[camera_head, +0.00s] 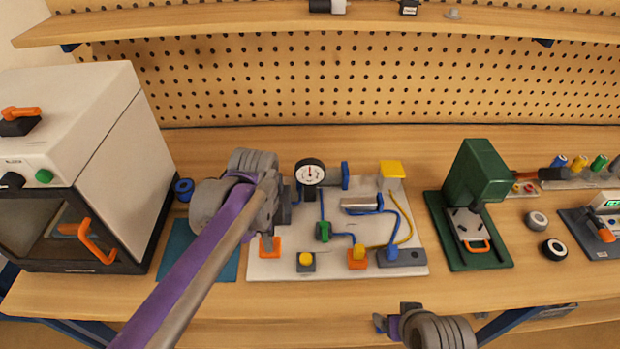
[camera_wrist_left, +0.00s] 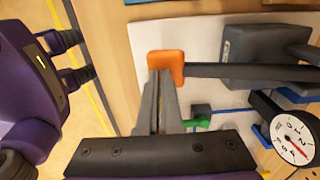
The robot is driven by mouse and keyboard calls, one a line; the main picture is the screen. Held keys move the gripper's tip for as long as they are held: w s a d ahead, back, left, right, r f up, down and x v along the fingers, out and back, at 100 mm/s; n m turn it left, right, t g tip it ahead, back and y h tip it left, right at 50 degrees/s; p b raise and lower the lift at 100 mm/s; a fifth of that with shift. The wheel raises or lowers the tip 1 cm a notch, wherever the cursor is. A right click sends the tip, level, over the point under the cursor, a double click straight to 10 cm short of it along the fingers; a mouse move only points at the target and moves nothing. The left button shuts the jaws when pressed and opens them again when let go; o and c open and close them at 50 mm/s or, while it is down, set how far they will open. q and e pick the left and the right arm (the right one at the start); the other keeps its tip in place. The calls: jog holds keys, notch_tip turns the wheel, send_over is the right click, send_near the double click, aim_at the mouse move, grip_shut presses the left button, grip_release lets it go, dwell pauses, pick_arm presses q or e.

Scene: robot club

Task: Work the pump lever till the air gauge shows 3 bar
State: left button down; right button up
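The pump lever is a dark bar with an orange handle (camera_wrist_left: 166,67), reaching from a dark pump block (camera_wrist_left: 265,55) in the left wrist view. The orange handle also shows at the board's left in the head view (camera_head: 262,247). My left gripper (camera_wrist_left: 160,74) has its fingertips together against the handle's near edge, partly covering it; it looks shut, not around the handle. The round air gauge (camera_head: 310,172) has a white dial and red needle, upright in the head view; it also shows in the left wrist view (camera_wrist_left: 290,142), numerals too small to read surely. My right gripper (camera_wrist_left: 72,56) is open and empty, away from the board.
The white board (camera_head: 290,266) carries tubes, a yellow button (camera_head: 306,259) and a green valve (camera_head: 322,231). An oven-like box (camera_head: 110,150) stands left, a green press (camera_head: 474,190) right. A shelf (camera_head: 230,22) hangs above. The table's front edge is mostly clear.

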pick_arm(q)
jog(key=shift+f, duration=0.2)
pick_arm(e)
jog(key=shift+f, duration=0.15)
pick_arm(q)
jog(key=shift+r+p, duration=1.35)
jog(key=shift+r, duration=0.85)
pick_arm(e)
jog(key=r, duration=0.1)
jog(key=w+r, duration=0.1)
jog(key=r, duration=0.1)
jog(key=shift+r, duration=0.3)
pick_arm(q)
jog(key=shift+r, duration=0.3)
notch_tip(320, 180, up, 4)
jog(key=p, duration=0.2)
jog(key=shift+r+p, duration=0.15)
jog(key=shift+p, duration=0.15)
pick_arm(e)
jog(key=r, duration=0.1)
jog(key=w+r, duration=0.1)
jog(key=r, duration=0.1)
jog(key=shift+w+r+t, duration=0.3)
pick_arm(q)
jog(key=shift+s, duration=0.1)
pick_arm(e)
jog(key=shift+s, duration=0.15)
